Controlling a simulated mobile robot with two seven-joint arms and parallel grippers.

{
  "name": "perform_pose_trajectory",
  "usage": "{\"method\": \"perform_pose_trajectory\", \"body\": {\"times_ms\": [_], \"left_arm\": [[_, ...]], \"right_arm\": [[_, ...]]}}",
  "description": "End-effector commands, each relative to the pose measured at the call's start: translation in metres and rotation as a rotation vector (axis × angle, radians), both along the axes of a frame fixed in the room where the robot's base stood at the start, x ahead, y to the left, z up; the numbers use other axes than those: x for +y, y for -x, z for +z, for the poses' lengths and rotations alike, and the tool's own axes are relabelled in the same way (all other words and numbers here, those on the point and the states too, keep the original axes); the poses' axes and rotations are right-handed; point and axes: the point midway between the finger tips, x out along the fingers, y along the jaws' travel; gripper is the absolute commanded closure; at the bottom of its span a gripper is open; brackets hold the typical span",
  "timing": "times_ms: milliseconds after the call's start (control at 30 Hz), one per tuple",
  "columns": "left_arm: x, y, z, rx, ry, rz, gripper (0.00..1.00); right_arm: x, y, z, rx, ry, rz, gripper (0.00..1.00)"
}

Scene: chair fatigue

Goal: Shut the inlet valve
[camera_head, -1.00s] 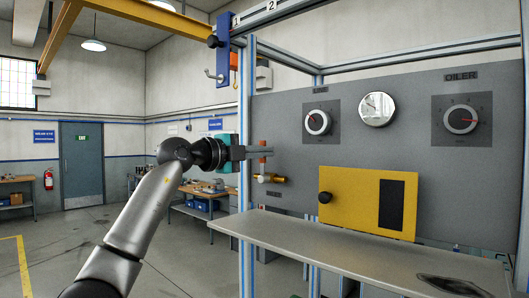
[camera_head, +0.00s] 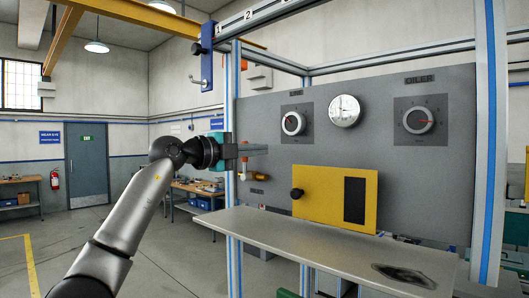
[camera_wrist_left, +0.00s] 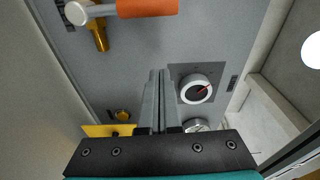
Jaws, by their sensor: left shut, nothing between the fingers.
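The inlet valve is on the left part of the grey panel. Its brass body (camera_head: 257,177) sticks out, and its orange handle (camera_head: 244,161) stands roughly upright, partly behind my gripper. My right gripper is out of view.
The panel carries two dials (camera_head: 293,123) (camera_head: 417,120), a round gauge (camera_head: 344,111) and a yellow box (camera_head: 320,196) with a black knob. A metal table (camera_head: 290,235) juts out below. A frame post (camera_head: 233,250) stands beside the valve.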

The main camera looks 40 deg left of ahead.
Motion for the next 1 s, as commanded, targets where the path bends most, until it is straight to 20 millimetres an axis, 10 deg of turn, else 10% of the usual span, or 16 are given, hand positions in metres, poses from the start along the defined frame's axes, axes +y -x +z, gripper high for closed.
{"method": "perform_pose_trajectory", "body": {"times_ms": [133,400,1000], "left_arm": [[0.008,0.031,-0.008,0.004,-0.005,0.005,1.0],[0.016,0.068,-0.006,0.004,0.0,0.002,1.0],[0.017,0.078,-0.003,0.003,0.001,0.0,1.0]], "right_arm": [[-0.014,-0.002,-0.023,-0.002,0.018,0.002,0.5],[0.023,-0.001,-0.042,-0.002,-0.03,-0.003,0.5],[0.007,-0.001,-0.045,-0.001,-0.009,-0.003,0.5]]}}
